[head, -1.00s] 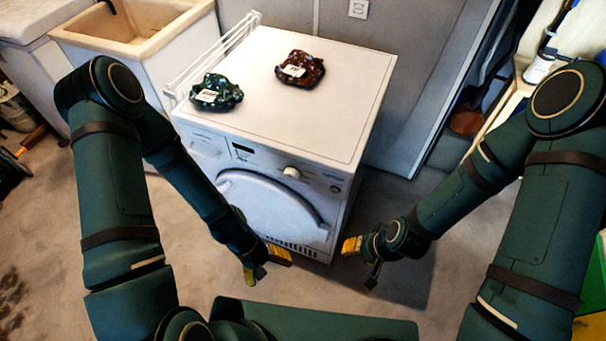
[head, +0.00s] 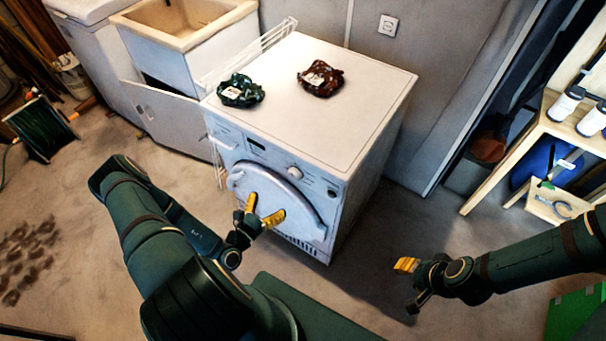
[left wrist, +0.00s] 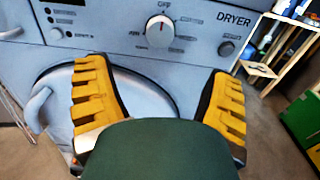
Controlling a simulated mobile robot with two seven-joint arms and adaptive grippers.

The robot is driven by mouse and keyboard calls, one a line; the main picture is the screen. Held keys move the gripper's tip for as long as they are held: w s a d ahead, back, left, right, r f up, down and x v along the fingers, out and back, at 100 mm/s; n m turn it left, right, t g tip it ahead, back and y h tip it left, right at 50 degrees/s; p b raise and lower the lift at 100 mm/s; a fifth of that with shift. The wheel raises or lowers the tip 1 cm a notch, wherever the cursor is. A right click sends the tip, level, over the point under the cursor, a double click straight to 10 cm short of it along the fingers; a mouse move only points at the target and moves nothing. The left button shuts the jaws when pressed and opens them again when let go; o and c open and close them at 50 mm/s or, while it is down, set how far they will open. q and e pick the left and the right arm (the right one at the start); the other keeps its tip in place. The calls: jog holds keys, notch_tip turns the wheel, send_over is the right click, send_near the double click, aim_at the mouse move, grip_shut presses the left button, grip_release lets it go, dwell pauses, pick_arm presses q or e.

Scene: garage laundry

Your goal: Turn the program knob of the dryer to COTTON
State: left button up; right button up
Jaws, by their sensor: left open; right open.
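The white dryer (head: 345,195) stands ahead with its round door (head: 305,221) shut. Its program knob (head: 295,173) is on the front panel; in the left wrist view the knob (left wrist: 160,31) is a white dial with a red mark pointing up, near OFF. The other dial labels are too small to read surely. My left gripper (head: 264,208) is open in front of the door, below the knob and apart from it. Its yellow fingers (left wrist: 160,100) spread to either side below the knob in the left wrist view. My right gripper (head: 407,284) is open and empty, right of the dryer over the floor.
A drying rack (head: 250,52) and a sink (head: 188,22) are at the left. A wooden shelf (head: 540,128) stands at the right. Floor in front is clear.

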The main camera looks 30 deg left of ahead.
aim_at(292, 176)
pick_arm(q)
jog(key=w, duration=0.9)
jog(key=w+d, duration=0.1)
jog(key=w, duration=0.3)
jog(key=shift+w+b, duration=0.2)
jog(key=shift+b, duration=0.15)
jog(key=c, duration=1.2)
